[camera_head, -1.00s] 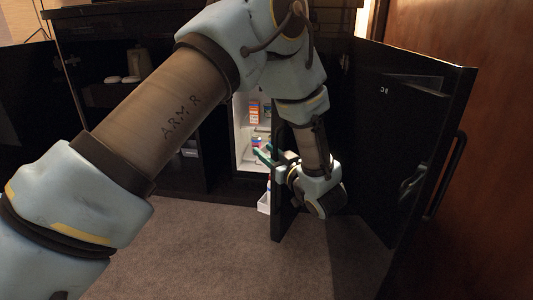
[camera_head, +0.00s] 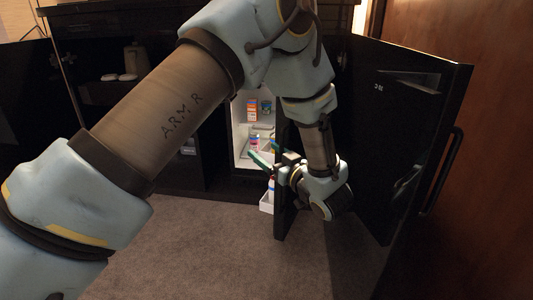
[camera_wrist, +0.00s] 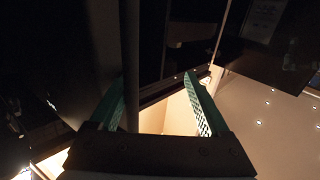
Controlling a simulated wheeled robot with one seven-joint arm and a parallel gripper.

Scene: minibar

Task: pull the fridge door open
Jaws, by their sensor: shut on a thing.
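The fridge (camera_head: 237,140) is lit inside and shows white walls with small boxes and cans on its shelves. Its dark fridge door (camera_head: 284,218) stands partly open, seen nearly edge-on, with a white door bin (camera_head: 266,203) on its inner side. My gripper (camera_head: 268,158) is at the door's free edge, with its green fingers pointing left. In the wrist view, a dark upright bar, the door handle (camera_wrist: 130,55), runs between the green fingers of my gripper (camera_wrist: 158,105). It is shut on this handle. My wrist hides much of the door's outer face.
A dark cabinet door (camera_head: 425,120) with a long handle stands open at the right, near a brown wooden panel (camera_head: 500,180). Another dark door is open at far left. The carpet (camera_head: 190,250) in front is clear.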

